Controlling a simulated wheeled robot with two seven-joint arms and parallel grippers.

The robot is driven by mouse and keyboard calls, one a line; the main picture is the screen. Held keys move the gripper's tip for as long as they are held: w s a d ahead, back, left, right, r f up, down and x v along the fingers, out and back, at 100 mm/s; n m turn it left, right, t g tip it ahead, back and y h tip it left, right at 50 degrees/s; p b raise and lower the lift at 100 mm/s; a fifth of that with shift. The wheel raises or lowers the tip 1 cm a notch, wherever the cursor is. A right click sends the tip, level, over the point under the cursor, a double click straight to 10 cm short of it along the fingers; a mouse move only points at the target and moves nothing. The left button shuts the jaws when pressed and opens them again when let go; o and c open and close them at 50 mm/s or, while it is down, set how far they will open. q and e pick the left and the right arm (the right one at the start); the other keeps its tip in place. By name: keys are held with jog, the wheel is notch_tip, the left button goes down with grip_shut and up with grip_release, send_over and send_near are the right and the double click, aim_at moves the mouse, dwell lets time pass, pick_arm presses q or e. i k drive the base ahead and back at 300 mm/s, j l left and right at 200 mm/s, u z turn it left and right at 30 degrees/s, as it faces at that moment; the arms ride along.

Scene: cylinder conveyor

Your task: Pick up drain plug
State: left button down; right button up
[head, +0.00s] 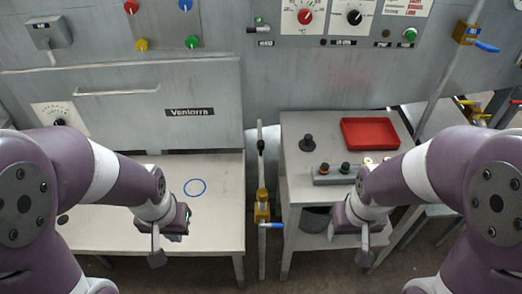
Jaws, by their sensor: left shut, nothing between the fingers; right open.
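A small dark knob-shaped piece, which looks like the drain plug (307,143), stands upright on the right table (297,187), left of the red tray. My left gripper (157,256) hangs at the front of the left table. It is shut and empty. My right gripper (364,256) hangs in front of the right table, below and to the right of the plug. It is open and touches nothing. Neither gripper is near the plug.
A red tray (370,133) and a grey block (330,178) with coloured knobs sit on the right table. A pipe with a yellow valve (262,207) stands between the tables. A blue ring (195,187) marks the left table. A panelled wall stands behind.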

aim_at(308, 145)
jog(key=i+l+z, duration=0.1)
jog(key=l, duration=0.35)
jog(key=i+l+z, duration=0.1)
jog(key=i+l, duration=0.15)
jog(key=l, duration=0.15)
jog(key=i+l+z, duration=0.1)
jog(key=i+l, duration=0.15)
jog(key=l, duration=0.2)
jog(key=i+l+z, duration=0.1)
jog(key=l, duration=0.3)
jog(key=i, duration=0.1)
